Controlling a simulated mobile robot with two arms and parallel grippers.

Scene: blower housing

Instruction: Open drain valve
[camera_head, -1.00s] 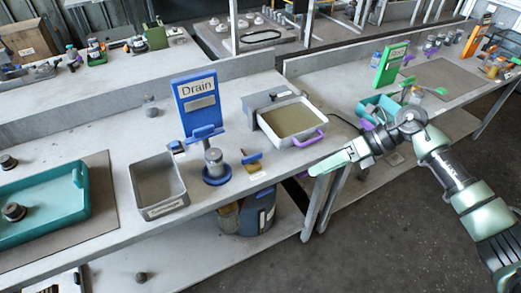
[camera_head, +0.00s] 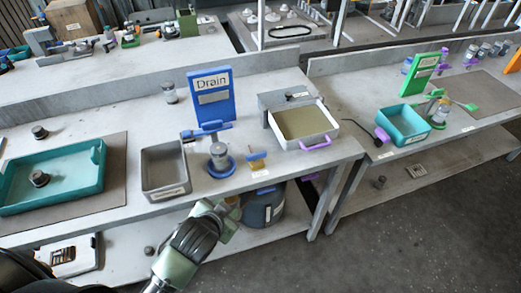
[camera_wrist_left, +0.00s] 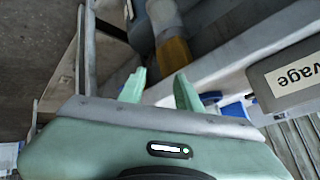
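A blue sign reading "Drain" (camera_head: 212,97) stands on the bench with a blue bar (camera_head: 207,130) at its foot. In front of it is a grey cylinder on a round blue base (camera_head: 220,165). To its right sits a small brass fitting with a blue part (camera_head: 257,162), perhaps the drain valve; its handle position is too small to tell. My left gripper (camera_head: 230,210) is at the bench's front edge, below these parts and touching nothing that I can see. In the left wrist view its green fingers (camera_wrist_left: 160,90) are apart and empty. My right gripper is out of view.
A grey bin (camera_head: 165,172) is to the left; its label (camera_wrist_left: 295,77) ends in "vage". A tray with a purple handle (camera_head: 318,145) is to the right. A dark drum (camera_head: 264,208) stands under the bench, partly behind my left arm. The floor at right is clear.

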